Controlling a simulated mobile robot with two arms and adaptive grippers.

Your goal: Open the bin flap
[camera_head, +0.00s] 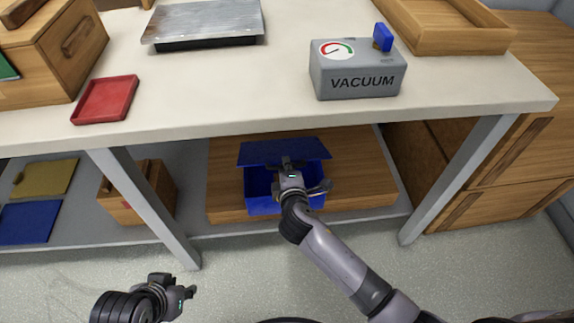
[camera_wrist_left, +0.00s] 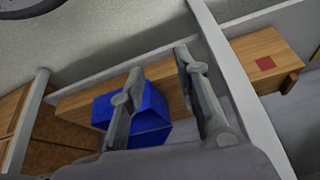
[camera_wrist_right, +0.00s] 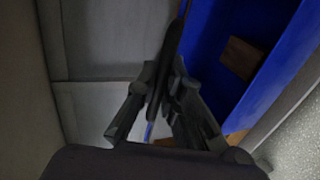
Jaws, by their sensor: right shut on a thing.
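The blue bin (camera_head: 262,190) stands on a wooden board on the shelf under the worktable; the left wrist view also shows it (camera_wrist_left: 150,112). Its blue flap (camera_head: 300,149) is raised and tilted at the top, and the bin's front opening shows below it. My right gripper (camera_head: 288,163) is at the flap's edge, shut on it. In the right wrist view the flap is a thin dark strip (camera_wrist_right: 172,55) between the fingers, and the bin's inside shows with a brown block (camera_wrist_right: 241,58). My left gripper (camera_head: 184,288) is open and empty, low and left, away from the bin.
The worktable (camera_head: 230,105) overhangs the bin, with metal legs (camera_head: 140,205) on both sides. A wooden box (camera_head: 120,205) stands left on the shelf. A vacuum box (camera_head: 357,75) and a red tray (camera_head: 105,99) are on the tabletop. The floor in front is clear.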

